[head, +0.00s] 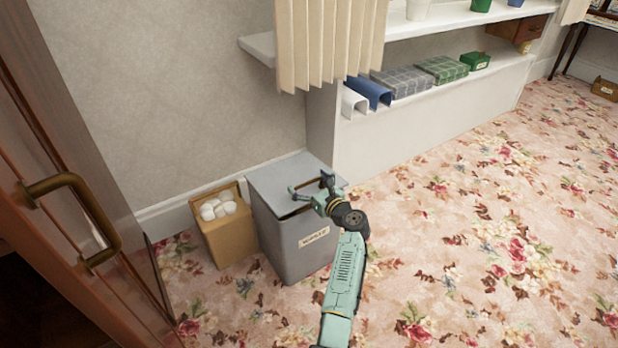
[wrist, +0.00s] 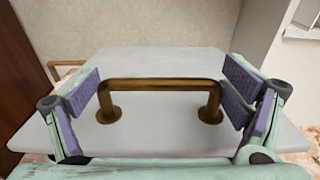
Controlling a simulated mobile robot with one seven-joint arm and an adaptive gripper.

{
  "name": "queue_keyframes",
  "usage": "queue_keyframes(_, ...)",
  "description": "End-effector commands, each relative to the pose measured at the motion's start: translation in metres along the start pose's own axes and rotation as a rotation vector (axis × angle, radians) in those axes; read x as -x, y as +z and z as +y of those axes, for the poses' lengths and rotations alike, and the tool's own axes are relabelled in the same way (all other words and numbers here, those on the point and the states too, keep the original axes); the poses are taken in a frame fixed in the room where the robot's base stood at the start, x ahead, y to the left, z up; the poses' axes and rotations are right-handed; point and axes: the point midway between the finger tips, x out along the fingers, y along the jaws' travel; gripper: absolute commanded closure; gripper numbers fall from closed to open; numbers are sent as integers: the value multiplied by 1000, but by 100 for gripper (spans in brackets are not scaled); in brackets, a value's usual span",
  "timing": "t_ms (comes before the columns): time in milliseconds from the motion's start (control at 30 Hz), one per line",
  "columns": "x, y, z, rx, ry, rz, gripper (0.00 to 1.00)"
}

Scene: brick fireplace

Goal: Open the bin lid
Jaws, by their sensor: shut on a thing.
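The grey bin (head: 285,250) stands on the carpet against the wall, with a small label on its front. Its flat grey lid (head: 277,172) lies over the top, and a dark gap shows under the lid's front edge. The lid (wrist: 160,60) also fills the middle of the wrist view. A brass bar handle (wrist: 160,86) stands on the lid. The inside of the bin is hidden.
A tan box (head: 228,242) with white round things stands left of the bin. A wooden door (head: 60,150) with a brass handle is further left. A white shelf unit (head: 430,125) stands behind right. The flowered carpet (head: 480,240) is clear to the right.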

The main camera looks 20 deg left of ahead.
Motion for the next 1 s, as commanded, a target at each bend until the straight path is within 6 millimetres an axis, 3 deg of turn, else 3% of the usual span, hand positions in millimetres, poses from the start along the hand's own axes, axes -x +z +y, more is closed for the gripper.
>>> queue_keyframes(33, 0, 19, 0, 0, 1, 22, 58)
queue_keyframes(667, -30, 84, 1, -1, 1, 275, 57)
queue_keyframes(1000, -73, 132, 1, 1, 2, 268, 58)
